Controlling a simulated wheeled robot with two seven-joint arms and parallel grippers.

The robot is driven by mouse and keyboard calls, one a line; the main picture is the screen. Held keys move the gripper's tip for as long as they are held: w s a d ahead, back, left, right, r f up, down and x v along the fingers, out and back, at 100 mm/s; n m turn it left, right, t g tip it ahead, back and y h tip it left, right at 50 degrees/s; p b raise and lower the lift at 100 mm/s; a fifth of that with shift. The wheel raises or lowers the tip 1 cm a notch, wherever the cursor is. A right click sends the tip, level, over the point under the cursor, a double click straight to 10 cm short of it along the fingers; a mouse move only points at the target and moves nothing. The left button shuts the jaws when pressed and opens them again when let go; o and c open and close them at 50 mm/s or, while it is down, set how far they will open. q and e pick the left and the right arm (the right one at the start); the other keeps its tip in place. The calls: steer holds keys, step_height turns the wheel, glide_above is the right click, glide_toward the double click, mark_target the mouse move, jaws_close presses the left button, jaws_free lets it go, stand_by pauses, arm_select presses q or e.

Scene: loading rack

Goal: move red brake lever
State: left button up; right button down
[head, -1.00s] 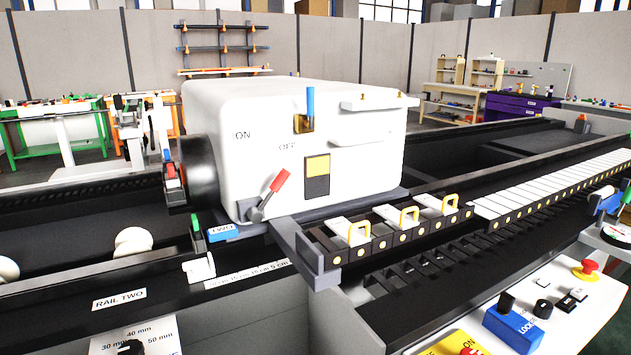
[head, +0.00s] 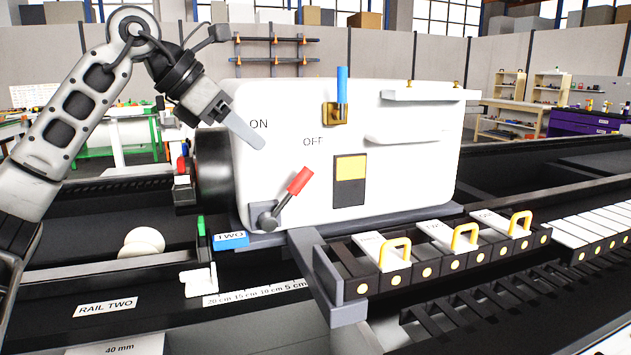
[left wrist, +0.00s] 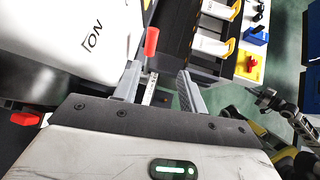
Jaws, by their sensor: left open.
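The red-handled brake lever (head: 299,181) is mounted low on the front of the white machine housing (head: 410,165). It tilts up to the right from its grey pivot, below the word OFF. My left gripper (head: 256,140) hangs up and left of the lever, in front of the word ON, apart from the lever. In the left wrist view the gripper (left wrist: 160,75) shows two spread, empty fingers. The red handle (left wrist: 151,42) shows beyond the fingertips there, close to the left finger's line.
A blue-handled lever (head: 342,86) stands upright at the top of the housing. Yellow-handled plates (head: 398,250) sit in a black rack at front right. A grey bracket (head: 330,280) juts forward below the red lever.

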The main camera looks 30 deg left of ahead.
mark_target(298, 176)
arm_select(q)
steer(key=shift+y, duration=0.3)
steer(key=x, duration=1)
steer(key=a+x, duration=0.1)
steer(key=x, duration=0.4)
steer(key=shift+w+b, duration=0.35)
steer(key=shift+w, duration=0.05)
steer(key=shift+r, duration=0.1)
jaws_close()
